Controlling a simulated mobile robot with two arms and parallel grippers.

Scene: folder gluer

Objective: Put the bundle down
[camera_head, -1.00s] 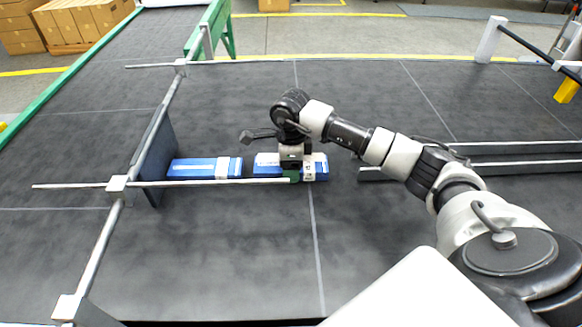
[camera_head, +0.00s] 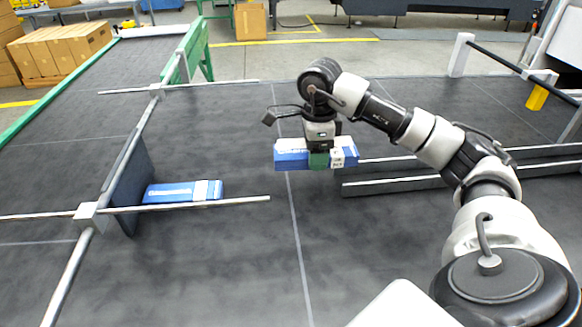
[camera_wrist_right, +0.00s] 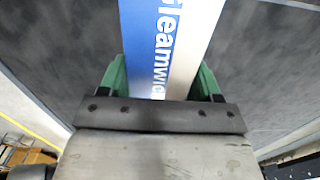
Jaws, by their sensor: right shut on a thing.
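My right gripper (camera_head: 319,159) is shut on a blue and white bundle (camera_head: 291,154). The bundle looks raised above the dark table (camera_head: 225,265), roughly level. In the right wrist view the bundle (camera_wrist_right: 172,45) lies between the green fingers (camera_wrist_right: 160,80), with white lettering on its blue side. A second blue bundle (camera_head: 172,193) with a white band lies on the table to the left, beside an upright dark plate. The held bundle is apart from it. My left gripper is not in view.
The dark upright plate (camera_head: 128,185) stands left of the lying bundle. A thin metal rod (camera_head: 235,201) runs in front of that bundle. Grey rails (camera_head: 395,186) lie to the right, close to the held bundle. The table's front middle is clear.

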